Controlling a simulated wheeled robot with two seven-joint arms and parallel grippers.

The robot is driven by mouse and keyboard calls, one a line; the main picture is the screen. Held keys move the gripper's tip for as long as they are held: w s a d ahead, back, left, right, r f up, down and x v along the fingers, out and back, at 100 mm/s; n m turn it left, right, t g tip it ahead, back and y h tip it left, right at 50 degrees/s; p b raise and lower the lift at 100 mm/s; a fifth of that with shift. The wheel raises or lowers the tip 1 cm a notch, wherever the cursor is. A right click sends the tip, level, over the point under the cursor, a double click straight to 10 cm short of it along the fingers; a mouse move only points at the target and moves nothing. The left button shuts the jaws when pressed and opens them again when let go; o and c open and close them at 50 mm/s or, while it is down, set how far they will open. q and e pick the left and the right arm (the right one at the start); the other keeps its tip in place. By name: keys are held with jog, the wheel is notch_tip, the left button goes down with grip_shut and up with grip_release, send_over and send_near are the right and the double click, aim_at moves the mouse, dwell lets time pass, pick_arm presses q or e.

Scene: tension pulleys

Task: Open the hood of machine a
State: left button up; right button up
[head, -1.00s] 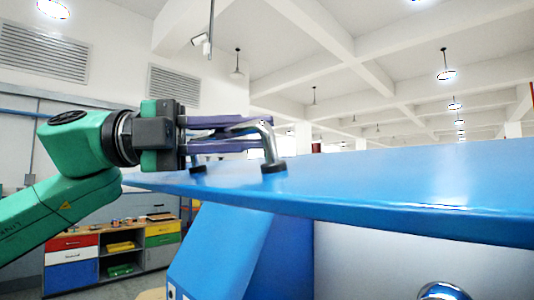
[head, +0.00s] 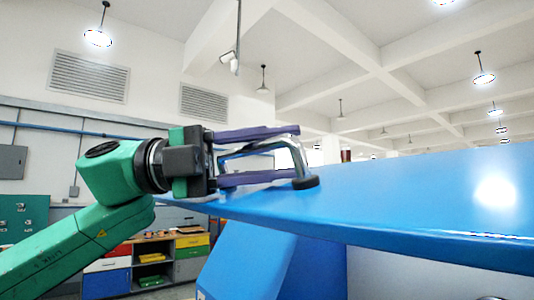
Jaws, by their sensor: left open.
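The blue hood (head: 400,205) of the machine spans the right half of the head view as a broad, slightly tilted panel, seen near eye level. A metal bar handle with dark feet (head: 298,160) stands on its left part. My left gripper (head: 296,155) comes in from the left. Its two purple fingers are open, one above and one below the handle's bar, and the handle's bent end shows between and just past the fingertips. Whether the fingers touch the bar cannot be told. The blue machine body (head: 245,262) shows below the hood. My right gripper is not in view.
A workbench cabinet with coloured drawers (head: 108,265) stands behind at the lower left. A green board (head: 22,215) is on the left wall. Lamps hang from the ceiling, and the space above the hood is clear.

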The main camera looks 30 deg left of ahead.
pick_arm(q)
jog(key=shift+s+a+f, duration=0.1)
jog(key=shift+a, duration=0.15)
jog(key=b+v, duration=0.3)
jog(key=v, duration=1.1)
